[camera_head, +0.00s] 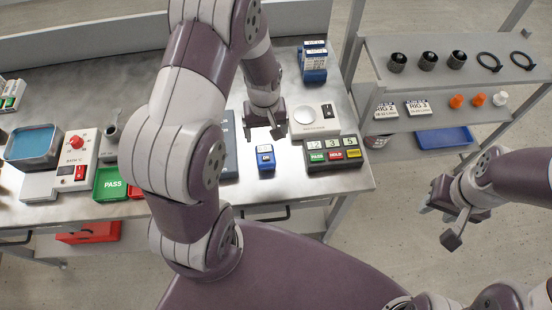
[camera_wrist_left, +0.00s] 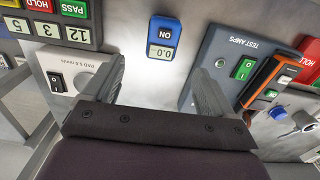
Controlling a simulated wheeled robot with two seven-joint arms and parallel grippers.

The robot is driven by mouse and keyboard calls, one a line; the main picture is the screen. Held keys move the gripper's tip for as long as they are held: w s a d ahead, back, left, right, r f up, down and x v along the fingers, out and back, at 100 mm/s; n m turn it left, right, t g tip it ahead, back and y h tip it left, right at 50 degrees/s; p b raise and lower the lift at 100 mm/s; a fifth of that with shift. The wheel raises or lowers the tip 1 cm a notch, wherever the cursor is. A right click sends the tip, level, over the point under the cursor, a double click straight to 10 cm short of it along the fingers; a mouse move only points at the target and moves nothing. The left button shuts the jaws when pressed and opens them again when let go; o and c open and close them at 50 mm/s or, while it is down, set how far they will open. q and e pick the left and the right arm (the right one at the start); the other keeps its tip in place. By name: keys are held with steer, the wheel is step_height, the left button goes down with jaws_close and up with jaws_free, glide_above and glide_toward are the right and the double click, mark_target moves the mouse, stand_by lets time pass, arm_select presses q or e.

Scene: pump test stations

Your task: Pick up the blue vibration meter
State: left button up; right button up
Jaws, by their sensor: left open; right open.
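The blue vibration meter (camera_head: 265,158) lies on the metal bench with a small light display and an ON button. It also shows in the left wrist view (camera_wrist_left: 164,38), beyond my fingers, reading 0.0. My left gripper (camera_head: 263,133) is open and empty above the bench, just behind the meter in the head view. In the left wrist view its two fingers (camera_wrist_left: 160,85) are spread, with the meter ahead of the gap and apart from them. My right gripper (camera_head: 439,226) is open and empty, off to the right over the floor.
A counter box (camera_head: 333,153) with PASS, HOLD and further buttons stands right of the meter. A white pad (camera_head: 307,121) is behind it. A grey TEST AMPS panel (camera_wrist_left: 225,48) stands on the meter's other side. Blue boxes (camera_head: 314,62) stand farther back. Bare bench surrounds the meter.

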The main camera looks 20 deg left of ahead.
mark_target(265, 154)
arm_select(q)
steer(key=f+p, duration=0.1)
steer(key=f, duration=0.5)
steer(key=f+p, duration=0.1)
steer(key=f, duration=0.4)
steer(key=shift+s+a+f, duration=0.1)
steer(key=shift+a+f, duration=0.1)
steer(key=shift+f, duration=0.15)
steer(key=c, duration=1.4)
steer(key=shift+o, duration=0.2)
steer(key=shift+r, duration=0.15)
